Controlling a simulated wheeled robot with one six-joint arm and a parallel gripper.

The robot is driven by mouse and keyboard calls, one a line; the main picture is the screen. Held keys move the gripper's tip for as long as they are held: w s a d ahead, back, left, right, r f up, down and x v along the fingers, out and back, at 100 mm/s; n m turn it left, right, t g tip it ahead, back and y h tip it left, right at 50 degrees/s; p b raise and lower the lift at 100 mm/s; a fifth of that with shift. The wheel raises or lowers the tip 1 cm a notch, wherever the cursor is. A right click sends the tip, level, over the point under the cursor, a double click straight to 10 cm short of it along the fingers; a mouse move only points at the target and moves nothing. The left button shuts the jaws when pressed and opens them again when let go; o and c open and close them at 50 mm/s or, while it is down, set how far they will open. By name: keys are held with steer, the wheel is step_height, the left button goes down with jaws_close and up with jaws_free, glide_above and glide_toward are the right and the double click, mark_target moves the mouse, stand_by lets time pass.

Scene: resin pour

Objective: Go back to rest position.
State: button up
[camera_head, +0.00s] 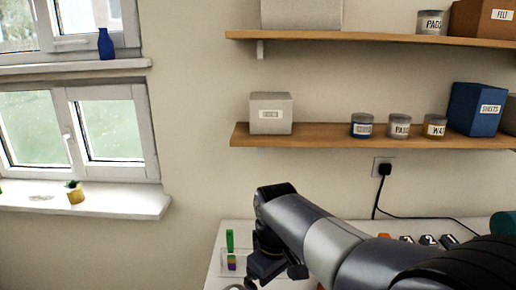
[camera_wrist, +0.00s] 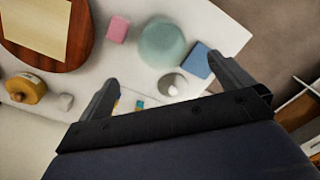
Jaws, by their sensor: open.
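My gripper (camera_wrist: 163,69) is open and empty in the wrist view, its two dark fingers spread apart above the white table (camera_wrist: 120,70). In the head view my arm reaches in from the lower right, and my gripper (camera_head: 268,272) points down over the left part of the white table (camera_head: 230,233). Its fingertips are hard to make out there.
Near the gripper stand a pale green round item (camera_wrist: 162,42), a blue block (camera_wrist: 195,60), a pink block (camera_wrist: 118,29), a yellow-brown jar (camera_wrist: 26,88) and a round wooden board (camera_wrist: 80,40). Shelves (camera_head: 330,138) hang above.

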step_height(320, 180, down, 8)
steer(key=shift+s+d+r, duration=0.1)
steer(key=shift+s+r, duration=0.05)
steer(key=shift+r, duration=2.5)
